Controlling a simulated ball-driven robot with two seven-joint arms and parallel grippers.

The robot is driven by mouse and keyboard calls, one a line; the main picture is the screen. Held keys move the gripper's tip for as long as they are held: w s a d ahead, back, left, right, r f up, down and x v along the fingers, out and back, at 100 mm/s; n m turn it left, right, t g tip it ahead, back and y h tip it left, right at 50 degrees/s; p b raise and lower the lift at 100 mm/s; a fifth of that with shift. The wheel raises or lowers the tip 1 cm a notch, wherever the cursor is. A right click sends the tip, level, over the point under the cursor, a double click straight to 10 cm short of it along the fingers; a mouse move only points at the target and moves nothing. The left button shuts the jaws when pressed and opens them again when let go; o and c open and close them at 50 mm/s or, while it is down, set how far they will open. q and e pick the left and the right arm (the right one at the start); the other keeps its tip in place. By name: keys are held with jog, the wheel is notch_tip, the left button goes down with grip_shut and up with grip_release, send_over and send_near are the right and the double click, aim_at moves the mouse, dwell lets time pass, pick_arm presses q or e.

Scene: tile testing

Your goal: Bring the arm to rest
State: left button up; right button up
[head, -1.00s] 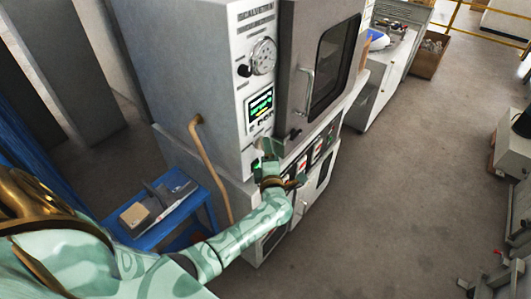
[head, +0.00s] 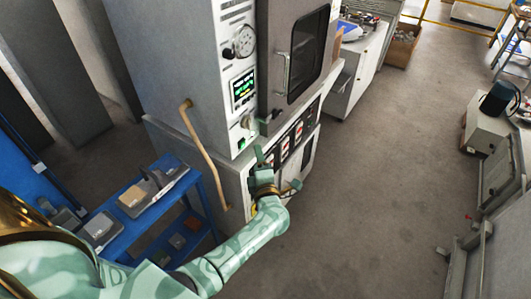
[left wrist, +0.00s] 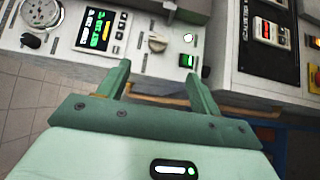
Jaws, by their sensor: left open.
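My left gripper (head: 271,158) is in front of the lower part of a grey oven-like machine (head: 185,60), just below its control panel. In the left wrist view the two green fingers (left wrist: 160,88) stand wide apart with nothing between them. The fingers look apart from the knob and switch. My right gripper is in neither view.
A blue table (head: 118,232) with a tan block and grey items stands left of my arm. A tan pipe (head: 205,155) runs down the machine's side. A white cabinet (head: 352,75) stands beyond. Grey floor (head: 375,165) on the right is open. More equipment (head: 487,135) lines the right edge.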

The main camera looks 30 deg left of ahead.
pick_arm(q)
jog(key=d+f+m+t+h, duration=0.3)
jog(key=d+f+m+h, duration=0.6)
jog(key=m, duration=0.6)
jog(key=s+d+f+m+g+h, duration=0.2)
jog(key=s+f+m+g+h, duration=0.2)
jog(key=s+f+m, duration=0.55)
jog(key=s+a+f+m+g, duration=0.25)
jog(key=s+f+g, duration=0.45)
jog(key=s+f, duration=0.9)
jog(key=s+a+f+m+g, duration=0.1)
jog(key=s+a+f+g, duration=0.1)
jog(key=s, duration=1)
jog(key=s+a+f+m+g+y, duration=0.1)
jog(key=s+a+g, duration=0.1)
jog(key=s, duration=1.1)
jog(key=shift+f+m+g, duration=0.4)
jog(key=shift+g, duration=0.1)
jog(key=shift+d, duration=0.1)
